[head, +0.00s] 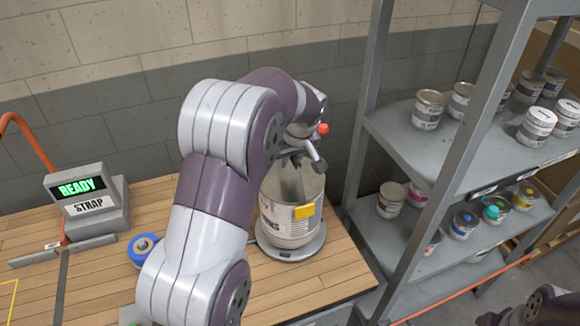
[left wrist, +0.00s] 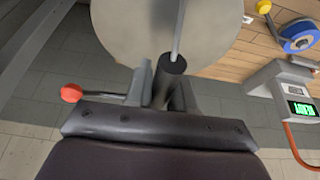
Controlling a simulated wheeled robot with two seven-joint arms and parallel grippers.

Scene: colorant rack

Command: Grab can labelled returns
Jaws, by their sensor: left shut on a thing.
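A large pale metal can (head: 284,228) with a partly hidden dark-lettered label and a yellow tag stands upright on a round grey plate (head: 296,252) at the right end of the wooden bench. The label's visible letters seem to end in "NS". My left gripper (head: 303,160) is above the can and points down. In the left wrist view its jaws (left wrist: 165,85) are shut on the black grip of the can's wire handle (left wrist: 171,78). The pale can top (left wrist: 130,30) shows beyond. I cannot tell any gap between can and plate. My right gripper is not in view.
A grey shelf rack (head: 408,160) with several small cans stands close to the right of the bench. A wall is behind.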

